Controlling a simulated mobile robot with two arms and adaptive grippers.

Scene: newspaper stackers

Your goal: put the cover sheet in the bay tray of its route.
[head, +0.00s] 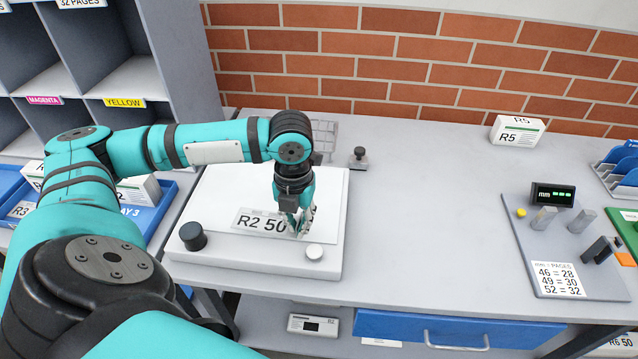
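The cover sheet (258,223), a pale label printed "R2 50", lies on a white platform device (210,205) on the bench. My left gripper (299,226) points down at the sheet's right end; its fingertips are at the sheet, and I cannot tell whether they grip it. No tray marked R2 can be made out. My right gripper is not in view.
A white R5 bundle (517,130) stands at the back of the bench. A measuring board (560,245) with a lit display lies at the right. A dark knob (192,237) rises from the platform's left front. The middle of the bench is clear.

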